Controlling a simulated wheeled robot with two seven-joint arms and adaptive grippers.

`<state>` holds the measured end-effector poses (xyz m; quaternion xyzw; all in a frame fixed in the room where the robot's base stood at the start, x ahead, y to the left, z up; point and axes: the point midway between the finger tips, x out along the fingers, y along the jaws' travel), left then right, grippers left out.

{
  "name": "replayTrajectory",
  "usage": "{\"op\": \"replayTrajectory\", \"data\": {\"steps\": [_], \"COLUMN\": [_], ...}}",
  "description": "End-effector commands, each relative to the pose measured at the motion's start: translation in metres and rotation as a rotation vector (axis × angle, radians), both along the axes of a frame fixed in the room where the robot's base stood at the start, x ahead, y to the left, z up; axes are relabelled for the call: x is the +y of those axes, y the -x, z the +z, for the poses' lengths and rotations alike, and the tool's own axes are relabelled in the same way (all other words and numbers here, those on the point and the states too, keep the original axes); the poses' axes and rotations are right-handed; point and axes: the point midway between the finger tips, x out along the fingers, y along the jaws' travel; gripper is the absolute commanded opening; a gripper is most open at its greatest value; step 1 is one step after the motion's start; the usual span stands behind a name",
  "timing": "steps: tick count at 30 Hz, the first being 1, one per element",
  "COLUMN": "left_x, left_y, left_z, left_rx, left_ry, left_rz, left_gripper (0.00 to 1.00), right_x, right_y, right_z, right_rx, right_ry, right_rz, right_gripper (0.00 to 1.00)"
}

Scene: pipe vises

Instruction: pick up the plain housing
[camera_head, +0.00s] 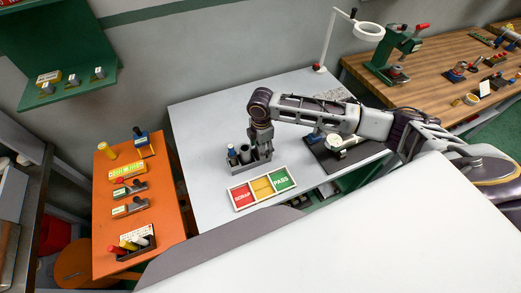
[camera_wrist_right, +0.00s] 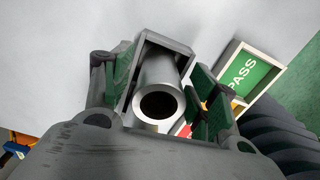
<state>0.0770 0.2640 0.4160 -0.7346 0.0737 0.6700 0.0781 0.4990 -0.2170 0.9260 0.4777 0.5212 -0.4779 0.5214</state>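A grey rack (camera_head: 241,167) on the pale table holds several cylinders. One cylinder has a blue top (camera_head: 232,151), and a plain grey one (camera_head: 245,153) stands beside it. My right gripper (camera_head: 262,146) points down over the rack's right end. In the right wrist view, a plain grey hollow cylinder (camera_wrist_right: 162,85), seemingly the plain housing, stands in a grey slot between my right gripper's open fingers (camera_wrist_right: 160,88). A gap shows between it and the right finger; contact on the left is unclear. My left gripper is not in view.
A tray marked SCRAP and PASS (camera_head: 262,188) lies just in front of the rack. A dark mat (camera_head: 345,157) with a fixture lies to the right, under my forearm. An orange bench (camera_head: 165,205) with parts stands left. The table behind the rack is clear.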

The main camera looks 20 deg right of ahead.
Motion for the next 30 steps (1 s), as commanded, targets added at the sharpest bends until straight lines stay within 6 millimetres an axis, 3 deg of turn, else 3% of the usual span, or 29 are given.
{"op": "replayTrajectory", "data": {"steps": [2, 11, 23, 30], "left_x": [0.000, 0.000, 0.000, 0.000], "left_y": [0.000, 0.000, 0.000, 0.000], "left_z": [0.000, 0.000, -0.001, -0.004], "left_rx": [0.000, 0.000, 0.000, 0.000], "left_ry": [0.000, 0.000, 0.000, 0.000], "left_rz": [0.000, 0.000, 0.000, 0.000], "left_gripper": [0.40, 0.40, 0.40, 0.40], "right_x": [0.000, 0.000, 0.000, 0.000], "right_y": [0.000, 0.000, -0.001, -0.001], "right_z": [0.000, 0.000, 0.006, 0.029], "right_rx": [0.000, 0.000, -0.003, -0.005], "right_ry": [0.000, 0.000, -0.001, -0.001], "right_rz": [0.000, 0.000, 0.000, 0.000], "right_gripper": [0.44, 0.06, 0.05, 0.05]}}
